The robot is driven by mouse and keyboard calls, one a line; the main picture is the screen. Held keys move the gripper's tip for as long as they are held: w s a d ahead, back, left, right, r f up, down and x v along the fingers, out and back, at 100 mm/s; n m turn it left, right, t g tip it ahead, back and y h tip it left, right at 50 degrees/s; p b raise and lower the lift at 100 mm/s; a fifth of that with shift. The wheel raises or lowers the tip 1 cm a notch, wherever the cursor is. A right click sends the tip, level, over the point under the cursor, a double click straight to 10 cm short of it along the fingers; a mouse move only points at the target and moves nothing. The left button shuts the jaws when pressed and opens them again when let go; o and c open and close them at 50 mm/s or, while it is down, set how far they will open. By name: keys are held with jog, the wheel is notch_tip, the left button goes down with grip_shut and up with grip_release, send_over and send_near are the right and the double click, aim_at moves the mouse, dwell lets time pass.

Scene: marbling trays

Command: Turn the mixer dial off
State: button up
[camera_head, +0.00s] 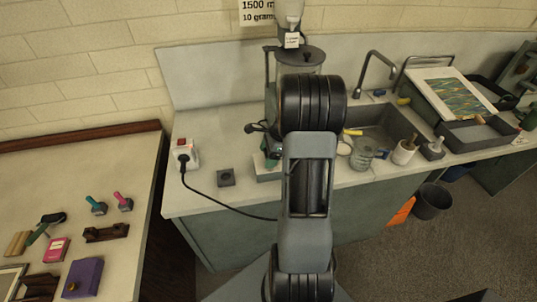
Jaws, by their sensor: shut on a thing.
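The mixer (297,56) stands on the counter at the back, behind my arm. Its pale base (266,175) shows low at the left of my arm. My gripper (270,158) points down at the front of this base and is mostly hidden by my own wrist and arm. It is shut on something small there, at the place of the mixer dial. The dial itself is hidden, so I cannot tell which way it is turned.
A socket with a red switch (182,149) feeds a black cable (228,206) along the counter's left front. A small dark block (226,178) lies beside the base. A glass beaker (362,155), white pot (404,151) and sink (385,122) are to the right.

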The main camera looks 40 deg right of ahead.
jog(key=shift+c, duration=0.8)
jog(key=shift+n, duration=0.3)
jog(key=n+g, duration=0.1)
jog(key=n, duration=0.3)
jog(key=shift+g+y, duration=0.3)
jog(key=shift+g, duration=0.1)
jog(key=n+g, duration=0.1)
jog(key=n, duration=0.3)
jog(key=shift+n+g, duration=0.3)
jog(key=shift+g, duration=0.1)
jog(key=n, duration=0.2)
jog(key=n+g+h, duration=0.1)
jog(key=n, duration=0.1)
jog(key=shift+g, duration=0.3)
jog(key=shift+n+g+h, duration=0.4)
jog(key=shift+n+h, duration=0.3)
jog(key=shift+n, duration=1.5)
jog(key=shift+s+f+n, duration=0.1)
jog(key=shift+n, duration=0.2)
